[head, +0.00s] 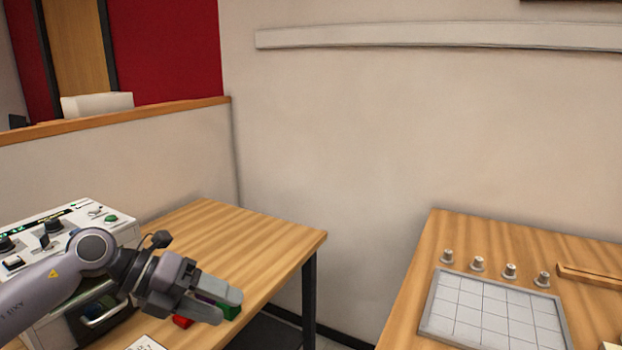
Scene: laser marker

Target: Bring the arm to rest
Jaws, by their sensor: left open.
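My left gripper (225,302) reaches in from the lower left and hangs over the near part of the left wooden table (240,238). Its fingers are open, and I see nothing held between them. A green block (231,312) and a red block (182,321) show just below and behind the fingers, partly hidden by them. The white laser marker machine (118,222), with knobs and a green button on its top panel, stands at the left behind my arm. My right gripper is not in view.
A right wooden table (410,305) holds a gridded grey tray (490,312), several small metal knobs (478,263) and a wooden strip (590,275). A gap separates the two tables. A white sheet (150,342) lies at the bottom. The left table's far part is clear.

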